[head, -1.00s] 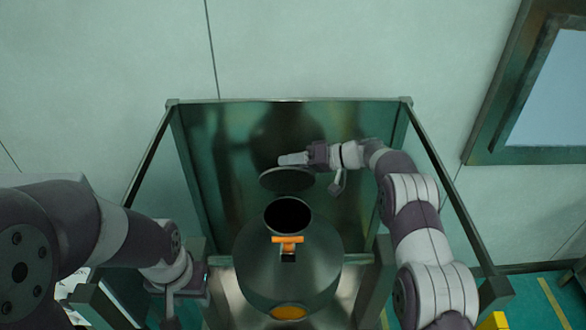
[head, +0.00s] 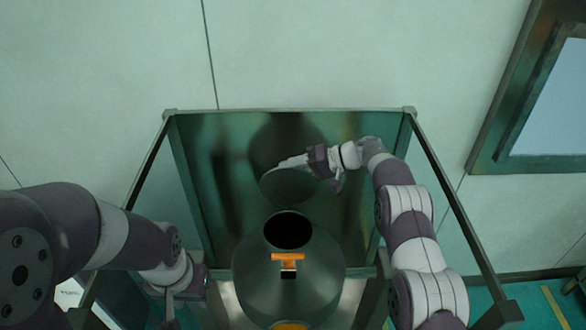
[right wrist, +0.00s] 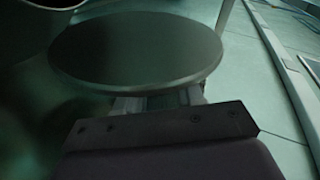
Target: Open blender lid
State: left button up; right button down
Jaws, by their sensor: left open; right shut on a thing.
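The blender (head: 290,282) is a dark metal rounded vessel with an orange latch (head: 287,258) on its front. Its round top opening is uncovered and dark inside. The lid (head: 289,186) is a dark flat disc, held tilted above and behind the opening, apart from it. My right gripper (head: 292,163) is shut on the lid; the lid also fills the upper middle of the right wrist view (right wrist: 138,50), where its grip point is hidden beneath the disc. My left gripper (head: 172,306) is open and empty, low at the left of the blender, with its fingertips partly cut off by the frame.
A metal frame (head: 290,110) with a shiny back panel surrounds the blender, with posts at both sides close to my arms. A pale wall stands behind. A framed window or screen (head: 550,95) is at upper right. Green floor shows at lower right.

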jog(key=shift+s+f, duration=0.1)
jog(key=shift+f, duration=0.2)
